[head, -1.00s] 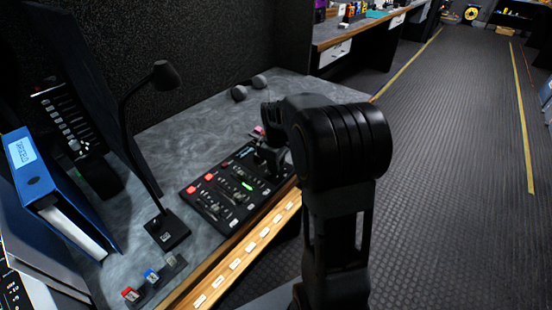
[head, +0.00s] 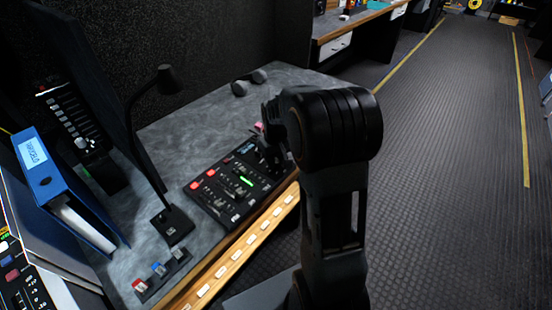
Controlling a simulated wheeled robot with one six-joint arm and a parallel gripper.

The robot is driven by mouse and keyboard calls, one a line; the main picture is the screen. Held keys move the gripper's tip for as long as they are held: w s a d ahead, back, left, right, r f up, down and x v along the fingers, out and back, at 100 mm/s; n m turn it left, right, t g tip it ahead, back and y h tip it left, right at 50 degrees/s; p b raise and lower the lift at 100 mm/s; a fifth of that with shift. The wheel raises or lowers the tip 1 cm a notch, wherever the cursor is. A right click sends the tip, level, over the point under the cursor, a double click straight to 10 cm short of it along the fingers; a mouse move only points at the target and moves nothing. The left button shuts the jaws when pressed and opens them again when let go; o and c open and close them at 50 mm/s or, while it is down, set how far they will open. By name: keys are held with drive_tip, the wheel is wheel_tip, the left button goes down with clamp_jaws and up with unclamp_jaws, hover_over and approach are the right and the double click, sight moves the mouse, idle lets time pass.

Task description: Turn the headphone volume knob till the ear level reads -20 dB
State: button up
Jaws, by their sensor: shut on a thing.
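The black control panel (head: 232,190) lies on the grey desk near its front edge. It has red buttons, small controls, a lit green bar (head: 246,181) and a small bluish display (head: 248,148), too small to read. My gripper (head: 272,160) reaches down over the panel's far right end. It is shut on what seems to be the headphone volume knob, which the gripper and arm hide. I cannot make out the fingertips clearly or read any ear level.
A blue binder (head: 50,180) is further left. Headphones (head: 250,82) lie at the back. A small block with coloured tabs (head: 160,270) is near the front edge. Floor on the right is clear.

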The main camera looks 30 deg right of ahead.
idle(0.4)
drive_tip(key=o, duration=0.9)
wheel_tip(320, 180, up, 14)
drive_tip(key=p, duration=0.3)
drive_tip(key=shift+f, duration=0.1)
